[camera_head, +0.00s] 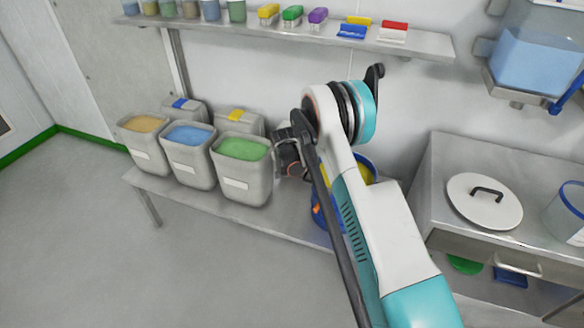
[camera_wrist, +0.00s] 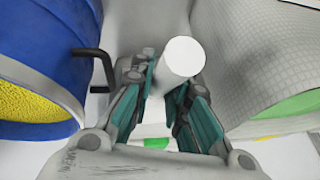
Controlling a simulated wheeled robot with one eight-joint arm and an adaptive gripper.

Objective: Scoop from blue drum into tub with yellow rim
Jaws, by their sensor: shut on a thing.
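The blue drum (camera_head: 327,216) stands on the low bench, largely hidden behind my arm, with yellow powder (camera_head: 364,174) at its top. In the wrist view the drum (camera_wrist: 50,40) is at left, with yellow granules (camera_wrist: 30,100) and a black bent handle (camera_wrist: 97,62) beside it. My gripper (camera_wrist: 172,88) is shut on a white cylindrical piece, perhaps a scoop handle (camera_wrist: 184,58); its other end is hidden. In the head view my gripper (camera_head: 287,155) is between the drum and the green-powder bin. I cannot make out a tub with a yellow rim.
Grey bins of tan (camera_head: 143,124), blue (camera_head: 188,136) and green powder (camera_head: 242,148) stand left of my gripper. The green bin (camera_wrist: 265,60) is close at right in the wrist view. At right, a counter holds a round lid (camera_head: 484,212) and a blue-rimmed tub (camera_head: 562,222). A shelf (camera_head: 420,42) runs above.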

